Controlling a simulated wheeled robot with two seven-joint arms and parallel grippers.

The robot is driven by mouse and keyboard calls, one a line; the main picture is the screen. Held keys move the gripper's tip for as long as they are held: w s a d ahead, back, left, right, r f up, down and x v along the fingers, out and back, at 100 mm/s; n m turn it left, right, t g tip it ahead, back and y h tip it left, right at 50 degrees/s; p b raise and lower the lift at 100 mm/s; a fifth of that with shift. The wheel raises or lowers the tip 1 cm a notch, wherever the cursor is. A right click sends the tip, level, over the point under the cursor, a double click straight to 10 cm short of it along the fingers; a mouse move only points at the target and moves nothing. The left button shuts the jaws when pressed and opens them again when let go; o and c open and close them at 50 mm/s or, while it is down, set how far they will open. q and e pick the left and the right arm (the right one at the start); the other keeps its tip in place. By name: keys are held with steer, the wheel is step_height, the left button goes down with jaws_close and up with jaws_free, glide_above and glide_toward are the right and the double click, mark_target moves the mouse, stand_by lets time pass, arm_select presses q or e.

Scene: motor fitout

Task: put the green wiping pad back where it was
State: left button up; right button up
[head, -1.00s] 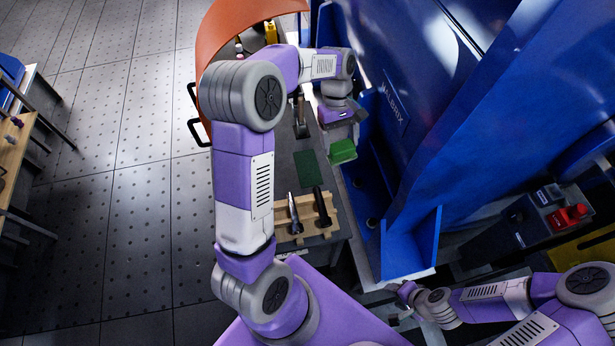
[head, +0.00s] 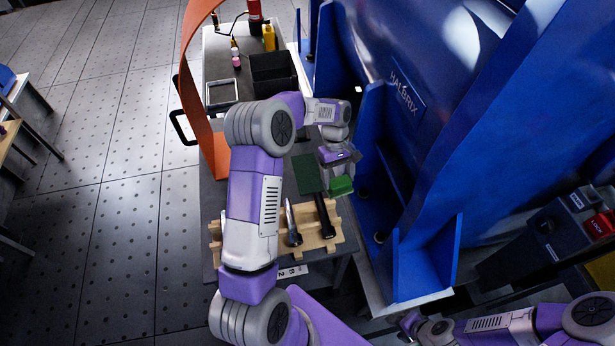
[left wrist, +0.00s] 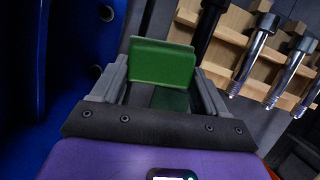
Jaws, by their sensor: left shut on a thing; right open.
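The green wiping pad (head: 341,186) is held by my left gripper (head: 338,176), which is shut on it. In the left wrist view the pad (left wrist: 162,62) sits upright between the two fingers. A flat dark green mat (head: 308,173) lies on the grey bench top, just left of the held pad. Part of a green surface (left wrist: 170,98) shows below the pad in the left wrist view. The pad appears above the bench near its right edge; its exact height I cannot tell. My right gripper (head: 410,322) is low at the right, open and mostly hidden.
A wooden rack (head: 270,238) with dark-handled tools stands at the bench's near end. A black bin (head: 273,73), bottles and an orange curved panel (head: 192,90) are farther back. A blue machine frame (head: 385,190) rises close on the right of the gripper.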

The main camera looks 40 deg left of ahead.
arm_select(q)
steer(key=w+a+r+n+t, duration=0.1)
steer(key=a+n+t, duration=0.1)
steer(key=a+n, duration=0.5)
steer(key=w+a+n+t, duration=0.2)
steer(key=a+n, duration=0.2)
steer(key=a, duration=0.4)
steer(key=shift+n, duration=0.3)
steer(key=f+b, duration=0.2)
steer(key=f, duration=0.3)
steer(key=f+b, duration=0.2)
steer(key=f, duration=0.2)
steer(key=shift+s+a+f, duration=0.15)
steer(key=shift+s+f, duration=0.05)
steer(key=shift+f, duration=0.2)
steer(key=shift+r, duration=0.1)
steer(key=o, duration=1.4)
steer(key=p+v, duration=0.5)
steer(key=v, duration=0.7)
